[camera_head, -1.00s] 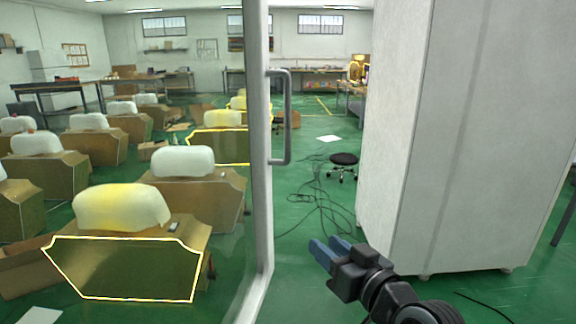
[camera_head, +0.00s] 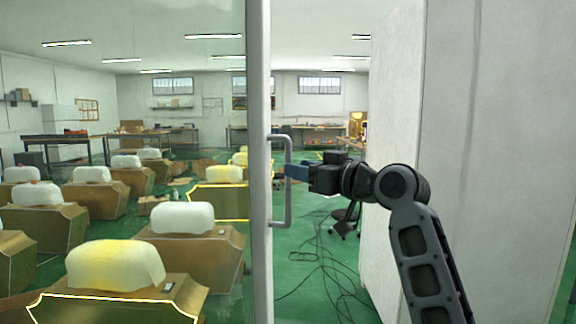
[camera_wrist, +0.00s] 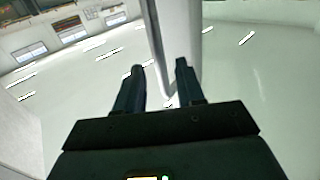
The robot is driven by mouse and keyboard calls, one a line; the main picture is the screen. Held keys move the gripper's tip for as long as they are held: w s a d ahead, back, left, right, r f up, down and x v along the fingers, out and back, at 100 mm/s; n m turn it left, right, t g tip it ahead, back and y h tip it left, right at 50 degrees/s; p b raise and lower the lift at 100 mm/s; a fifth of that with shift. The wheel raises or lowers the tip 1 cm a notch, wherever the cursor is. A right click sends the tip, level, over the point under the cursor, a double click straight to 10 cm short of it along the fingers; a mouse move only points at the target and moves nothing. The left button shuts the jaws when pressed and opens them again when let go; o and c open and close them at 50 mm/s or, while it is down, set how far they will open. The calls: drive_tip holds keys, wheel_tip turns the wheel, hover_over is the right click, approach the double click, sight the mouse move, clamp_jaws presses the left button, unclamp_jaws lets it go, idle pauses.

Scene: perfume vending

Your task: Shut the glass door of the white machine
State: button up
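The glass door (camera_head: 258,120) stands open, its pale frame edge upright left of centre in the head view and its pane to the left. A grey bar handle (camera_head: 288,200) is on the frame. The white machine (camera_head: 400,130) stands to the right. My gripper (camera_head: 289,172) is at the handle's upright bar, pointing left. In the wrist view my gripper (camera_wrist: 160,66) has its two dark fingers apart, with the pale upright door part (camera_wrist: 172,35) showing between and beyond them. I cannot tell whether the fingers touch the handle.
Several brown boxes with white or yellow tops (camera_head: 182,218) show through the glass. A black stool (camera_head: 345,218) and loose cables (camera_head: 318,262) are on the green floor between door and machine. Workbenches line the far wall.

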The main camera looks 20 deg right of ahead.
drive_tip(key=x, duration=0.4)
drive_tip(key=shift+w+a+p, duration=0.15)
drive_tip(key=shift+w+p, duration=0.2)
clamp_jaws()
idle(0.4)
